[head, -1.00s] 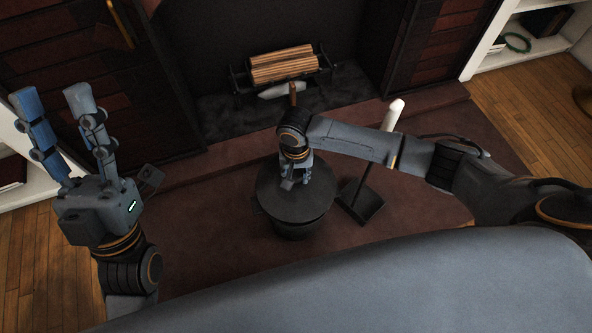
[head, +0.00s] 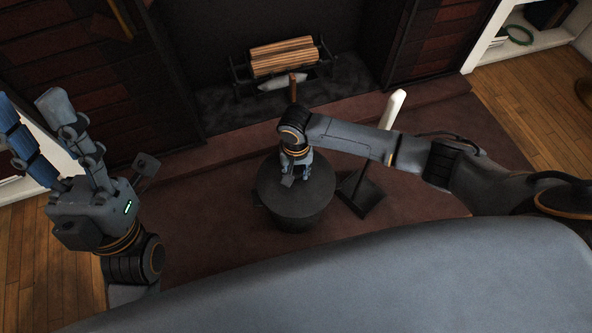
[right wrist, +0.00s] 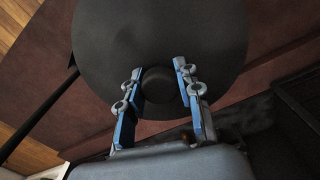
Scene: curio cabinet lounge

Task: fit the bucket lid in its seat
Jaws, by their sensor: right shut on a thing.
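The dark round bucket lid (head: 316,190) lies over the dark bucket (head: 300,223) on the hearth floor. My right gripper (head: 295,180) reaches down from above and is shut on the lid's knob, toward the far side of the lid as pictured. In the right wrist view the lid (right wrist: 160,30) fills the top middle, with its round knob between the fingers of the gripper (right wrist: 158,70). The lid looks level and roughly centred; whether its rim is down in the seat I cannot tell. My left gripper (head: 28,100) is open and empty at the far left, fingers up.
A stand with a dark square base (head: 361,196) and a pale upright handle (head: 396,103) is close to the bucket's right. Behind is the fireplace with a log grate (head: 284,58). The reddish hearth (head: 200,235) left of the bucket is clear.

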